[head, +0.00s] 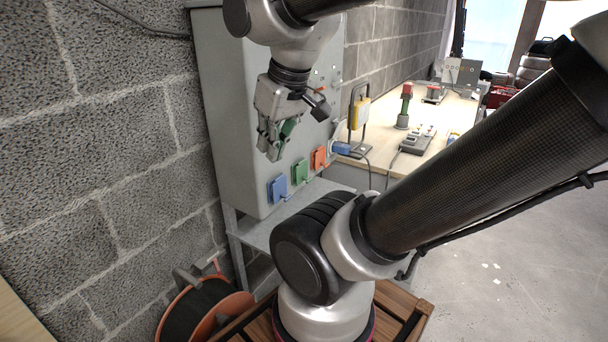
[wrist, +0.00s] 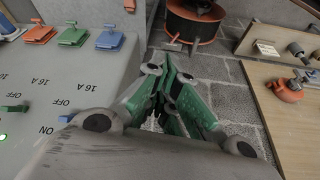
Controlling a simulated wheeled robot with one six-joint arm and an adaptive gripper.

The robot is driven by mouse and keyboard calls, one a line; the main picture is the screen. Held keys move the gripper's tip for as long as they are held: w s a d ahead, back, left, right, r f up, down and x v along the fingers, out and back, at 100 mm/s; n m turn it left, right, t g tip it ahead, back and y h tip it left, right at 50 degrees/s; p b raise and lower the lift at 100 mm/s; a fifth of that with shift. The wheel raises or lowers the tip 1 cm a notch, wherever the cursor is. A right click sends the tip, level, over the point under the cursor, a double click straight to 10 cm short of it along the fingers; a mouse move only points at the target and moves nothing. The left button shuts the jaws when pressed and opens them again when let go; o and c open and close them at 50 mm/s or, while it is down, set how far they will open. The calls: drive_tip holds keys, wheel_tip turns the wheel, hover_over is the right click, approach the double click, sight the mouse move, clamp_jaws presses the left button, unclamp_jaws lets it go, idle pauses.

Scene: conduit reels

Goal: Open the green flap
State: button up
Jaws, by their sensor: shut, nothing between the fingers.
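The green flap (head: 300,171) is low on the front of the grey cabinet (head: 229,118), between a blue flap (head: 278,188) and an orange flap (head: 319,157). In the wrist view the green flap (wrist: 73,36) is at the upper left, with the blue flap (wrist: 109,39) to its right and the orange flap (wrist: 38,34) to its left. I cannot tell for certain how far it stands open. My gripper (head: 272,155) is shut and empty, above the flaps and apart from them. Its green-sided fingers meet in the wrist view (wrist: 172,72), right of the flaps.
The cabinet front carries switches marked OFF, ON and 16 A. A wooden workbench (head: 451,113) with devices on it stands to the right. A cable reel (head: 203,309) is on the floor at lower left, by the block wall. The floor at right is clear.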

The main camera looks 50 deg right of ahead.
drive_tip(key=o, duration=0.3)
drive_tip(key=shift+d, duration=0.1)
drive_tip(key=o, duration=0.7)
drive_tip(key=shift+s+d+f+m+g+h, duration=0.2)
drive_tip(key=shift+d+f+m, duration=0.2)
drive_tip(key=shift+d, duration=0.25)
drive_tip(key=shift+s+d+f+m+g+h, duration=0.1)
drive_tip(key=shift+s+d+f+m, duration=0.1)
drive_tip(key=shift+d+f+m, duration=0.3)
drive_tip(key=shift+o, duration=0.2)
drive_tip(key=s+d+f+m+g+y, duration=0.2)
drive_tip(key=d+f+m+g, duration=0.2)
drive_tip(key=d+f+m, duration=0.2)
wheel_tip(320, 180, down, 2)
drive_tip(key=shift+s+d+f, duration=0.1)
drive_tip(key=shift+s+d, duration=0.3)
drive_tip(key=shift+d, duration=0.55)
drive_tip(key=m+t+y, duration=0.2)
drive_tip(key=m+t, duration=1.6)
drive_tip(key=m, duration=0.8)
approach(306, 174)
drive_tip(key=w+a, duration=0.3)
drive_tip(key=w, duration=0.2)
drive_tip(key=shift+w+f, duration=0.3)
